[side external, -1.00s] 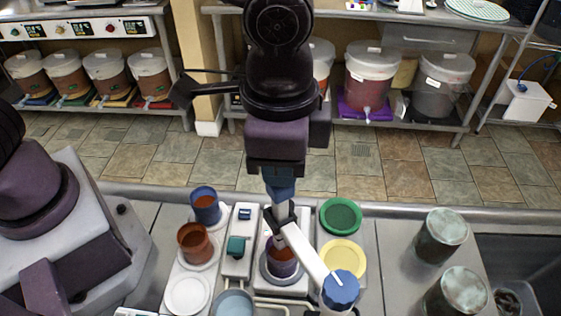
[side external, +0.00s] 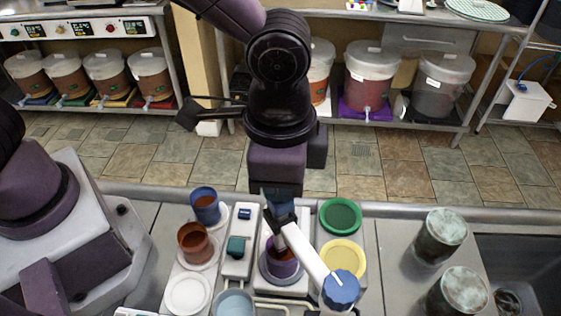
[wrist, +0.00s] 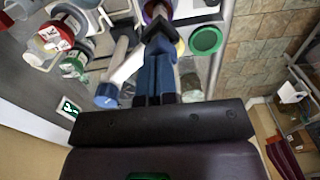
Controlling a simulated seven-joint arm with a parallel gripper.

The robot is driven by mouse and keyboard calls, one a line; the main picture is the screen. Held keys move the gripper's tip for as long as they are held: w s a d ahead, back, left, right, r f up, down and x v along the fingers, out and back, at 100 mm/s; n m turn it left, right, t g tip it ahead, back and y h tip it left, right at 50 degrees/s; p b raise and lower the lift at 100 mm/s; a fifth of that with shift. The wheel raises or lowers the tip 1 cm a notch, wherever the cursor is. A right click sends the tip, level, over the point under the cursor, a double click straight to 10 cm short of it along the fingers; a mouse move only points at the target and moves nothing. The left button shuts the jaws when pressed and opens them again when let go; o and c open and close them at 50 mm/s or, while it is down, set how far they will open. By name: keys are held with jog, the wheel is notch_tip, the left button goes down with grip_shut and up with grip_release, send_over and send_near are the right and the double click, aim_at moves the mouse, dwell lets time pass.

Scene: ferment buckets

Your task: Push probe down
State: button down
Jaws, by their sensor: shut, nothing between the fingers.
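A white swing arm (side external: 304,254) with a blue knob (side external: 340,290) at its near end reaches over a purple cup (side external: 282,263) of reddish-brown contents. The probe is at the arm's far end, above the cup; its dark holder is mostly hidden by my fingers, and I cannot tell how deep its tip is. My gripper (side external: 281,211) is shut and empty, pointing down at the holder, touching it or just above it. In the wrist view, my blue fingers (wrist: 157,52) are together near the arm's end, with the purple cup (wrist: 150,14) beyond.
Green (side external: 341,215) and yellow (side external: 342,256) lids lie to the right. Two mottled jars (side external: 441,236) stand farther right, by a sink.

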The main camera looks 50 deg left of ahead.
jog(key=shift+f, duration=0.25)
jog(key=shift+r, duration=2.5)
